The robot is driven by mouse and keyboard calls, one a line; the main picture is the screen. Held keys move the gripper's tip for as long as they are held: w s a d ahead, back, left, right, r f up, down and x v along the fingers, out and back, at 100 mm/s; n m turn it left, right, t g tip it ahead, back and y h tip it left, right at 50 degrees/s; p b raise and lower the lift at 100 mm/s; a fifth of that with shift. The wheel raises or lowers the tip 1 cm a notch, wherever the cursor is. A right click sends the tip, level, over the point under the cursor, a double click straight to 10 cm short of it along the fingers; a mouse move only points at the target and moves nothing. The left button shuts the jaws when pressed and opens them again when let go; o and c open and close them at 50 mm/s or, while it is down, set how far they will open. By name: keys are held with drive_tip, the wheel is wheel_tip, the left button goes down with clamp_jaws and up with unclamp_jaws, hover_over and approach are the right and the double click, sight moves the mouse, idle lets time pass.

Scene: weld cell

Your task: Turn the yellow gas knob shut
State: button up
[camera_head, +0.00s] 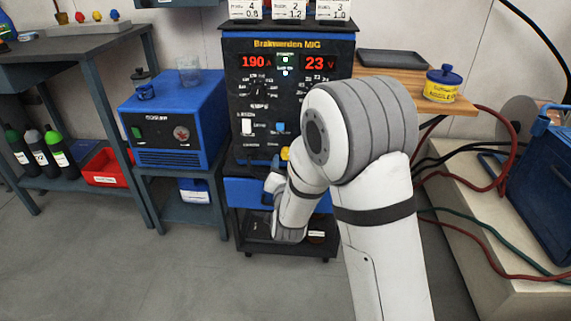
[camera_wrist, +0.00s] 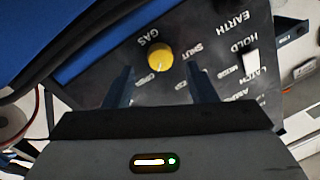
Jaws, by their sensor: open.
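The yellow gas knob (camera_wrist: 159,57) sits on the dark panel of the welding machine (camera_wrist: 105,62), near its blue edge. Labels around it read GAS, SHUT and OPEN, appearing inverted in the wrist view. My gripper (camera_wrist: 161,84) is open, with one dark finger on each side of the knob's line. The knob shows beyond and between the fingertips, with no visible contact. In the head view a small yellow part of the knob (camera_head: 285,153) shows beside my arm, which hides much of the lower panel.
A white switch (camera_wrist: 251,62) by HOLD and LATCH is right of the knob in the wrist view. In the head view, a blue cooler unit (camera_head: 171,115) stands left of the machine, and a wooden shelf (camera_head: 405,76) and red hoses (camera_head: 495,150) are right. The floor at front left is clear.

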drive_tip(key=w, duration=0.3)
drive_tip(key=shift+w+a+b, duration=0.1)
drive_tip(key=shift+w+b, duration=0.15)
drive_tip(key=shift+b, duration=0.1)
drive_tip(key=c, duration=0.9)
drive_tip(key=shift+a, duration=0.15)
drive_tip(key=shift+c, duration=0.3)
